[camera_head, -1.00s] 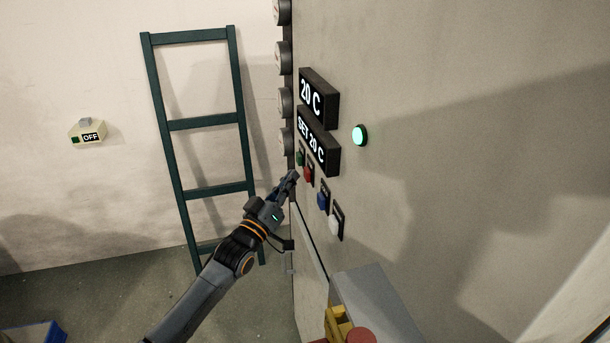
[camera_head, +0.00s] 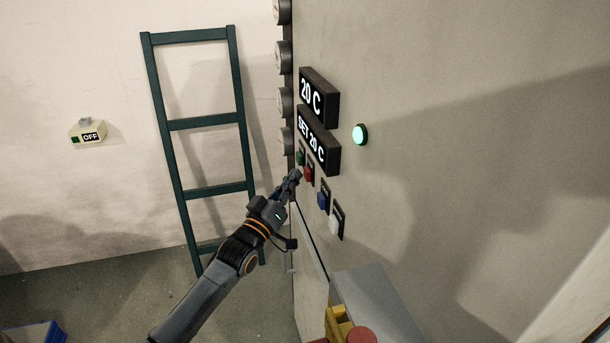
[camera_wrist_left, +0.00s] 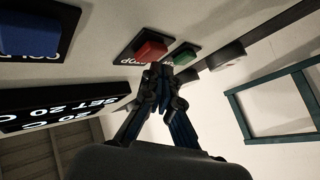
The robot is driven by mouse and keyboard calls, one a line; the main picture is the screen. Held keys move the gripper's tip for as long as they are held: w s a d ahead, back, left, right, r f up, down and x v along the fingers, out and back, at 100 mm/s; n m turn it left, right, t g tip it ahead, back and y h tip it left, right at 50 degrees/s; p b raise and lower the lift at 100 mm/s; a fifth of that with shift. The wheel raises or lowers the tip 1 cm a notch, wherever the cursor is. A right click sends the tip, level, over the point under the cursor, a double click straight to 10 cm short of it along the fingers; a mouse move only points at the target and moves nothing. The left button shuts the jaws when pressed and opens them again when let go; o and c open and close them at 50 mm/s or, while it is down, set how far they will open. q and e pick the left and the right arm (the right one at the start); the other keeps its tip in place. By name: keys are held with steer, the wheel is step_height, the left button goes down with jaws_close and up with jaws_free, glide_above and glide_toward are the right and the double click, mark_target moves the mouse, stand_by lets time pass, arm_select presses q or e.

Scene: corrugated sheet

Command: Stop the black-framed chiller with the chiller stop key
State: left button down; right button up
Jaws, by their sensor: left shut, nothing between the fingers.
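The red stop key (camera_head: 309,174) sits on the chiller's grey panel (camera_head: 430,60), below the "SET 20 C" display (camera_head: 318,140). In the left wrist view the red key (camera_wrist_left: 150,51) shows upside down on a black plate whose lettering is partly hidden. The green key (camera_head: 300,158) is beside it. My left gripper (camera_head: 295,174) is shut and empty, its tips close to the red key. In the left wrist view the fingertips (camera_wrist_left: 160,72) are just below the red and green keys; I cannot tell whether they touch. My right gripper is not in view.
A blue key (camera_head: 322,201) and a white key (camera_head: 335,224) sit lower on the panel. A green lamp (camera_head: 360,134) is lit, and the upper display (camera_head: 318,97) reads 20 C. A dark ladder (camera_head: 206,124) leans on the wall behind my arm.

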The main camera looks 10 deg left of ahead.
arm_select(q)
steer(key=shift+w+d, duration=0.15)
steer(key=shift+d, duration=0.3)
stand_by(0.7)
steer(key=shift+a, duration=0.15)
steer(key=shift+s+a, duration=0.3)
steer(key=shift+a, duration=0.3)
steer(key=a, duration=0.1)
steer(key=s+a, duration=0.1)
steer(key=a, duration=0.1)
steer(key=s+a+p, duration=0.1)
steer(key=shift+a, duration=0.3)
stand_by(0.3)
steer(key=shift+f, duration=0.1)
stand_by(0.4)
